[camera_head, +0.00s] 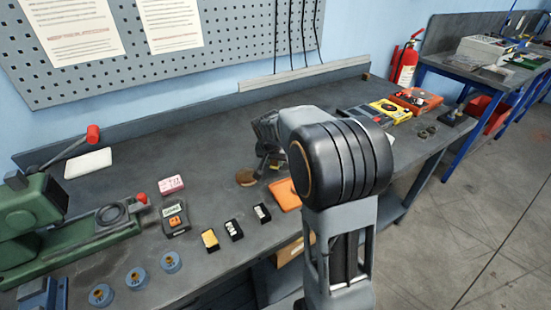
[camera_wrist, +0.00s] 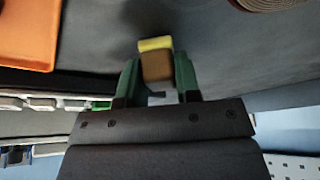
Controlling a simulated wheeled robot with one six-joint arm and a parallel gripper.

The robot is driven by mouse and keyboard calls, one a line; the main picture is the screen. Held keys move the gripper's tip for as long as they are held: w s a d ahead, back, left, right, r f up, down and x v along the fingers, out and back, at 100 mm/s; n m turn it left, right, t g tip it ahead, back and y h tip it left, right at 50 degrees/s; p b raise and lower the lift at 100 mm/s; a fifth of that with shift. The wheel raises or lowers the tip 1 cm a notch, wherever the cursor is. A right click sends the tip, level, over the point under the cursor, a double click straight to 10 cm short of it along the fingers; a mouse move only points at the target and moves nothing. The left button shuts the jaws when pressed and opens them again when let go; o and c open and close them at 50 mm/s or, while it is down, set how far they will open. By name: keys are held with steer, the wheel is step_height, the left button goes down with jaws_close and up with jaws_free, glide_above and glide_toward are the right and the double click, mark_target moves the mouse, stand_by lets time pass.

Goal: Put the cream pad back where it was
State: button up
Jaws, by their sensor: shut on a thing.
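My gripper (camera_wrist: 157,76) has its green fingers shut on a small block (camera_wrist: 156,62) with a yellow face and a brown face. Its colour is yellower than cream, so I cannot tell for sure that it is the cream pad. The block appears to be held above the grey bench. In the head view my gripper is over the middle of the bench, largely behind my arm, and the held block cannot be made out. A pale slab (camera_head: 88,163) lies at the back left of the bench.
An orange tray (camera_wrist: 28,30) and a round brown thing (camera_head: 245,177) are near my gripper. Black holders with a yellow insert (camera_head: 210,239) and pale inserts (camera_head: 262,213) stand at the front edge. A grey meter (camera_head: 175,219), pink box (camera_head: 171,184) and green machine (camera_head: 60,235) are left.

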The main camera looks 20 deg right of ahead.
steer(key=shift+f, duration=0.1)
steer(key=shift+f, duration=0.15)
steer(key=o, duration=0.8)
steer(key=shift+o, duration=0.2)
steer(key=shift+a+r, duration=0.1)
steer(key=shift+r, duration=0.45)
steer(key=v, duration=1.1)
steer(key=s+a+f+n+y, duration=0.1)
steer(key=s+a+f+n, duration=0.1)
steer(key=s, duration=0.4)
steer(key=s+a+f+n+y, duration=0.1)
steer(key=s+a+f+n, duration=0.1)
steer(key=s, duration=0.4)
steer(key=s+a+f+n+y, duration=0.1)
steer(key=s+a+f+n, duration=0.2)
steer(key=s, duration=0.3)
steer(key=shift+s+a+n+p, duration=0.15)
steer(key=shift+a+n+p, duration=0.15)
steer(key=shift+a, duration=0.05)
